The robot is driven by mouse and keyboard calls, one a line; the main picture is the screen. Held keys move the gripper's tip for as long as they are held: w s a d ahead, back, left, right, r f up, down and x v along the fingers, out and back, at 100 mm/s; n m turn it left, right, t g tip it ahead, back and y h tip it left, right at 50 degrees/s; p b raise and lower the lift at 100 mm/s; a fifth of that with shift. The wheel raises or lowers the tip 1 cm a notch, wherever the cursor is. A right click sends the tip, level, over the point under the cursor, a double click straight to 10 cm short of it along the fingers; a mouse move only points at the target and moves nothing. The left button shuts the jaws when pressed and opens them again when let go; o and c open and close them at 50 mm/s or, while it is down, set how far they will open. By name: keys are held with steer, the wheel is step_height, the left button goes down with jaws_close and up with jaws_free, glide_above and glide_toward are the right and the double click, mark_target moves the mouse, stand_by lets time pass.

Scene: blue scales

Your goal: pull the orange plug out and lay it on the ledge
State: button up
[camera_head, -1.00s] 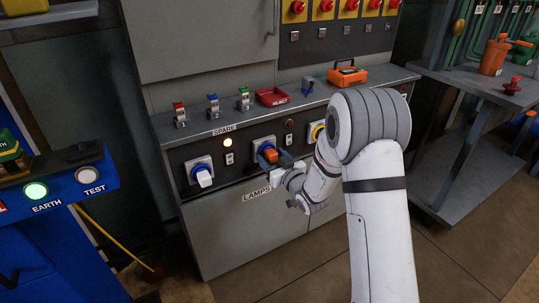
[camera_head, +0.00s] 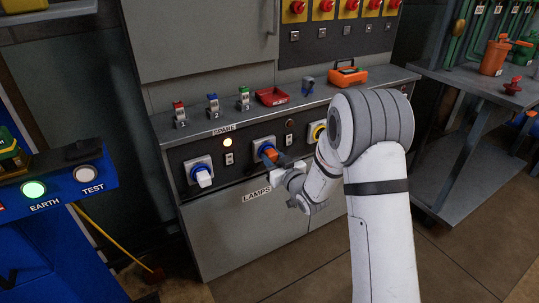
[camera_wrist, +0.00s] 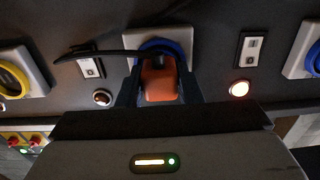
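The orange plug (camera_head: 270,153) is at the middle blue-ringed socket (camera_head: 258,143) on the grey panel front. In the wrist view the plug (camera_wrist: 159,82) lies between my two fingers, in front of the blue socket ring (camera_wrist: 162,46). My gripper (camera_head: 273,160) is at the plug; in the wrist view its fingers (camera_wrist: 160,92) press against both sides, shut on it. A black cable (camera_wrist: 105,53) runs left from the plug there. How deep the plug sits is hidden. The grey ledge (camera_head: 225,121) runs above the sockets.
On the ledge are several small switches (camera_head: 213,106), a red tray (camera_head: 271,97), a small blue item (camera_head: 307,86) and an orange case (camera_head: 347,75). A lamp (camera_head: 227,143) glows above. The ledge's front strip is partly free.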

mark_target(274, 159)
jaws_close()
steer(key=shift+b+v, duration=0.75)
steer(key=shift+v, duration=2.2)
